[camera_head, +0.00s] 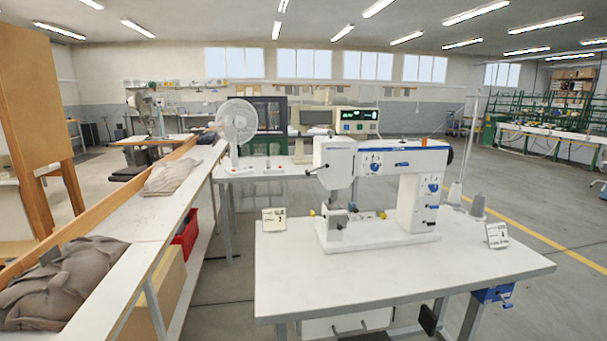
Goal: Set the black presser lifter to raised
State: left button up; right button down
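A white and blue sewing-type machine (418,200) stands on a white table (480,270) at the centre right. A small dark lever (312,172) sticks out to the left from the machine's head (335,160); it looks like the black presser lifter. It points left and slightly down, but I cannot tell its setting at this size. Blue dials and dark knobs sit on the machine's arm and column. Neither of my grippers is in view.
Small cards (274,220) and (497,235) stand on the table's left and right. Thread spools (477,205) stand behind the machine. A long bench (120,235) with grey fabric (65,280) runs along the left. A white fan (237,122) stands behind. The table's front is clear.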

aim_at(309, 173)
jog(key=j+u, duration=0.3)
jog(key=j, duration=0.15)
jog(key=l+u, duration=0.6)
jog(key=u, duration=0.2)
jog(key=l+u, duration=0.55)
jog(key=u, duration=0.3)
jog(key=k+l+u, duration=0.1)
jog(key=k+l, duration=0.15)
jog(key=l, duration=0.25)
jog(key=k+l, duration=0.25)
jog(key=l, duration=0.2)
jog(key=k+l+u, duration=0.15)
jog(key=l, duration=0.3)
jog(key=k, duration=0.1)
